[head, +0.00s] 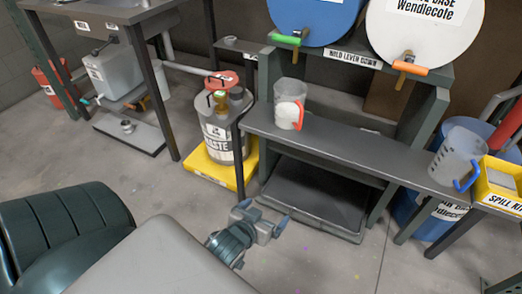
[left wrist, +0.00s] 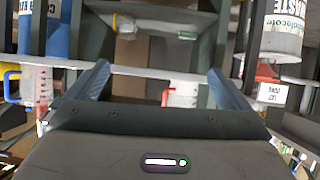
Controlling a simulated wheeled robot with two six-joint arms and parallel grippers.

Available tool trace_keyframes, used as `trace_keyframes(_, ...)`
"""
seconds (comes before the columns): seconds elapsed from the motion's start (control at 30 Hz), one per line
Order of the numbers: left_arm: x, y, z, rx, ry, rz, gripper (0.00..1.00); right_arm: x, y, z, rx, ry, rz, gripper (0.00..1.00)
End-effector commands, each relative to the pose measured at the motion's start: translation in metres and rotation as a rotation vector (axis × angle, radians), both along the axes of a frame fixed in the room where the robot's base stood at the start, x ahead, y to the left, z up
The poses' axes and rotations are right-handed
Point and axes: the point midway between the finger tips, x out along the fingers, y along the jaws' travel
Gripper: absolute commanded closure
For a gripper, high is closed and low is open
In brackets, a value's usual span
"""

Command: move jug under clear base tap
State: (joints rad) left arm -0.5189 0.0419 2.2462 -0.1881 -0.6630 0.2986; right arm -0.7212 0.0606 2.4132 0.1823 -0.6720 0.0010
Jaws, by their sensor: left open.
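A clear jug with a red handle (head: 290,105) stands on the grey bench, with white in its lower part. In the left wrist view the red-handled jug (left wrist: 182,94) appears between my finger outlines, some distance off. Another clear jug, with a blue handle (head: 455,160), stands at the bench's right end. A white drum (head: 425,35) marked "BASE Wendlecote" has an orange-handled tap (head: 409,67); the rest of its label is cut off. A blue drum (head: 312,15) has a green-handled tap (head: 290,39). My left gripper (head: 264,212) is open and empty, low before the bench. My right gripper is out of view.
The grey bench (head: 340,142) has clear room between the jugs. A waste can (head: 222,135) stands on a yellow pallet (head: 205,175) to the left. A yellow spill-kit bin (head: 500,182) is at the right. The floor before the bench is open.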

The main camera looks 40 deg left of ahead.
Motion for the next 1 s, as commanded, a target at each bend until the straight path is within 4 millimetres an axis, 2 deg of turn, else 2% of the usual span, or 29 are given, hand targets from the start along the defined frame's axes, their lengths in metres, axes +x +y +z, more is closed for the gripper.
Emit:
trace_keyframes(0.03,-0.022,-0.010,0.002,-0.023,0.024,-0.049,0.00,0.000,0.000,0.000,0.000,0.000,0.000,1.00)
trace_keyframes(0.1,-0.043,-0.023,0.009,-0.052,0.041,-0.113,0.00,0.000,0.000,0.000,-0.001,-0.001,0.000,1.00)
trace_keyframes(0.27,-0.071,-0.041,0.020,-0.090,0.057,-0.201,0.00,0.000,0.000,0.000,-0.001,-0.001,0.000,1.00)
trace_keyframes(0.4,-0.075,-0.045,0.023,-0.099,0.058,-0.221,0.00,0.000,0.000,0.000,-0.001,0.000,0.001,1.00)
trace_keyframes(1.0,-0.074,-0.044,0.023,-0.098,0.057,-0.219,0.00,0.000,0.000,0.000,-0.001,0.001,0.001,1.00)
